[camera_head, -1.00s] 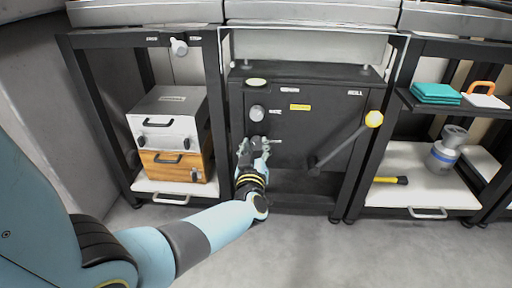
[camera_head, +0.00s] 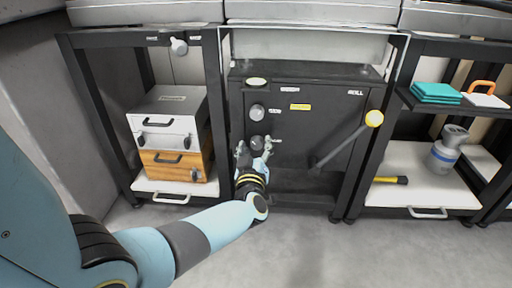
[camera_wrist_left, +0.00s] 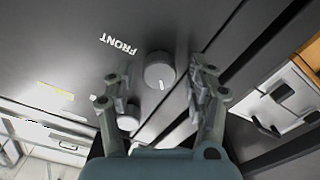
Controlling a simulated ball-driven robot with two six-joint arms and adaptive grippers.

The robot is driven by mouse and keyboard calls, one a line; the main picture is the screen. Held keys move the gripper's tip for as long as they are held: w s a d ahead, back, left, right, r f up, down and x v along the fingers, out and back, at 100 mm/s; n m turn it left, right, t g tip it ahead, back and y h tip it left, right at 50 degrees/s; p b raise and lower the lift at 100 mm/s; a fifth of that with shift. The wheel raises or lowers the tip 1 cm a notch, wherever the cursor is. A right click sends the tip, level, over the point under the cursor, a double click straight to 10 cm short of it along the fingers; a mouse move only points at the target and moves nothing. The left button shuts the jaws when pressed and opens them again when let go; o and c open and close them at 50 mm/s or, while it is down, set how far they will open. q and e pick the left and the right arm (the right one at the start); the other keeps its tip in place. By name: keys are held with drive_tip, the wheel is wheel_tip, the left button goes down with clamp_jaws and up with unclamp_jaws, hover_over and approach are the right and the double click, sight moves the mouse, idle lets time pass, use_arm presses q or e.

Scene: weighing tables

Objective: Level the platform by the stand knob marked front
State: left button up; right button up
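The black stand (camera_head: 310,135) has two round grey knobs on its face. In the wrist view the knob marked front (camera_wrist_left: 160,70) has a pale pointer line, and the word FRONT is printed beside it, upside down. It appears to be the lower knob (camera_head: 257,142) in the head view. My left gripper (camera_head: 254,151) is open just below and in front of it. The wrist view shows the fingers (camera_wrist_left: 161,80) apart, one on each side of the knob, not visibly touching it. The other knob (camera_head: 257,112) is above. My right gripper is not in view.
A pale oval disc (camera_head: 256,81) lies on the stand's upper edge.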

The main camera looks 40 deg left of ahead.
use_arm(q)
drive_tip(key=v, duration=1.2)
drive_tip(key=shift+s, duration=0.1)
